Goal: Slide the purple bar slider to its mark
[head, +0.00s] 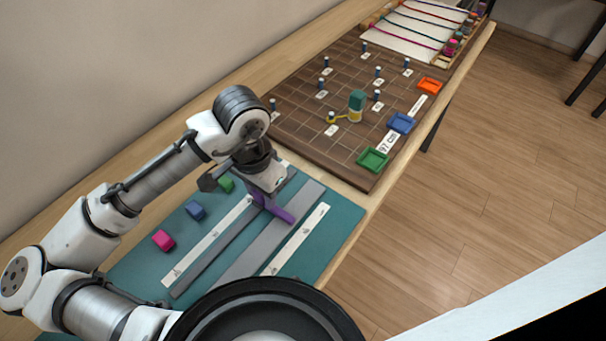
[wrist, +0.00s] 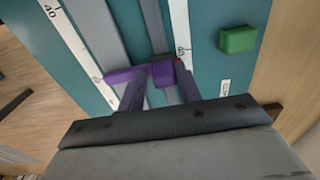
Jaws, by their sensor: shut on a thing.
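The purple bar slider (head: 284,216) lies across the grey rails on the teal board, near the board's far end. In the wrist view the slider (wrist: 122,75) shows as a purple bar with a raised purple part between my fingers. My gripper (head: 264,198) is over the slider, pointing down, and is shut on that raised part. White scale strips (head: 300,240) with printed numbers run along the rails. A scale strip ending in 40 (wrist: 70,38) shows at left in the wrist view. I cannot make out which line is the slider's mark.
Green (head: 226,184), blue (head: 195,210) and magenta (head: 163,240) blocks stand along the board's left side. A brown pegboard (head: 330,140) with pegs and coloured trays lies beyond the teal board (head: 345,222). The rails toward the near end look clear, though my arm hides part.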

